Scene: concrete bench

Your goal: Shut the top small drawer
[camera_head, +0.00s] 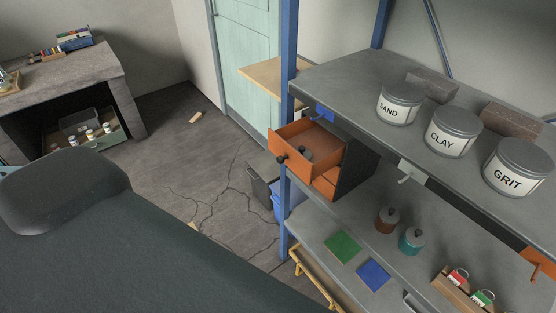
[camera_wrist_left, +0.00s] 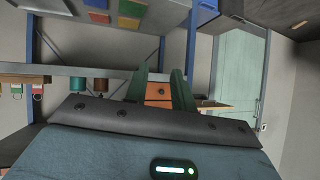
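The orange top small drawer (camera_head: 322,143) stands pulled out of a dark cabinet (camera_head: 357,168) under the shelf top in the head view. Its front carries a dark round knob (camera_head: 281,159), and a small grey round item (camera_head: 305,155) lies inside. A second orange drawer (camera_head: 328,181) sits below it. In the left wrist view, which looks upside down, the orange drawer fronts (camera_wrist_left: 158,92) show between the two dark green fingers of my left gripper (camera_wrist_left: 159,72). The fingers are apart with nothing visibly held; the gap to the drawers is hard to judge. My right gripper is not in view.
A blue post (camera_head: 287,80) rises beside the drawers. Canisters marked SAND (camera_head: 400,104), CLAY (camera_head: 453,133) and GRIT (camera_head: 518,170) stand on the shelf top (camera_head: 345,80). Jars (camera_head: 387,219) stand on the lower shelf. The floor left of the drawer is mostly clear.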

